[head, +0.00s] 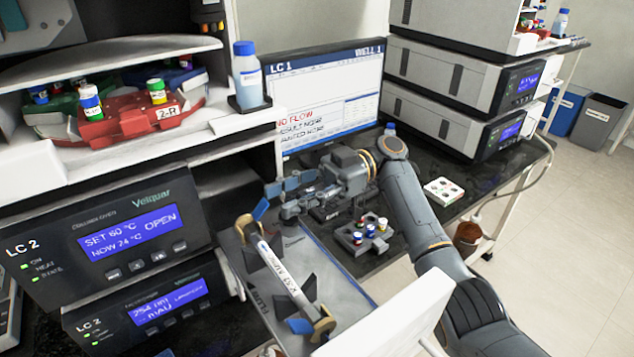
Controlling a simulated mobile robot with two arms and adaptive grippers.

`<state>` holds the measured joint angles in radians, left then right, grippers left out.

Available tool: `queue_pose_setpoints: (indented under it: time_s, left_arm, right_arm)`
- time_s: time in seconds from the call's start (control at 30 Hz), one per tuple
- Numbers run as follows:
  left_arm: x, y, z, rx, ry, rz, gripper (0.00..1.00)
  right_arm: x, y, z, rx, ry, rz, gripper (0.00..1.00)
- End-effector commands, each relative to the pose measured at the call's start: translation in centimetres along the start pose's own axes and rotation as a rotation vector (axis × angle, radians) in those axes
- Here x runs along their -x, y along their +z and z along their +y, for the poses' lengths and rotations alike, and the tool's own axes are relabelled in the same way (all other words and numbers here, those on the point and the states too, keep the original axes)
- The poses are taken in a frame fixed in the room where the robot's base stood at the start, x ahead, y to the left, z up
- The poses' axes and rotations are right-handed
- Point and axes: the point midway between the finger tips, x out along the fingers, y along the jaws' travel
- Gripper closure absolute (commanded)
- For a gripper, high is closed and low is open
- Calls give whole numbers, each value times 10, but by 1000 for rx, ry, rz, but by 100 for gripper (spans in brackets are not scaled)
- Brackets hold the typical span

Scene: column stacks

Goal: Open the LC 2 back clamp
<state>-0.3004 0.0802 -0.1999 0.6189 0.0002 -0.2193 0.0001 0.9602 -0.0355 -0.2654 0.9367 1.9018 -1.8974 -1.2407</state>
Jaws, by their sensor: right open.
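The LC 2 column oven (125,240) stands at the left with its display reading "OPEN". Its grey tray (345,290) is out to the right and carries a white labelled column (272,262). The back clamp (243,228), tan with a blue lever (261,209), is at the column's far end. The lever sticks up at a tilt. The front clamp (324,324), also tan with a blue lever (299,326), is at the near end. My right gripper (279,200) is open and empty, just right of the back clamp's lever; contact cannot be told. My left gripper is out of view.
A monitor (335,95) marked LC 1 stands behind my right gripper. A grey vial rack (360,238) and a white tray (444,191) lie on the dark bench.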

Motion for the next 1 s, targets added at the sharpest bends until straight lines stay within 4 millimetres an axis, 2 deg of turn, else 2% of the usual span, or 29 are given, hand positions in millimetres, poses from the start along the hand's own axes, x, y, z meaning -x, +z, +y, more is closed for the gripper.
queue_pose_setpoints:
  time_s: [0.03, 0.1, 0.3, 0.7, 1.0]
  left_arm:
    - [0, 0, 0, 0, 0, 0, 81]
    - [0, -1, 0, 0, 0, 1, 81]
    - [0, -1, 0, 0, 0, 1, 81]
    - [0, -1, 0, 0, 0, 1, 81]
    - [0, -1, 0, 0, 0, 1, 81]
  right_arm:
    - [14, -1, 1, -3, 6, 0, 58]
    - [30, -1, 1, -3, 4, 0, 58]
    - [68, -1, 0, -5, 5, -3, 58]
    - [86, 0, 0, -2, -3, -1, 58]
    - [90, 0, 0, 0, 1, 1, 58]
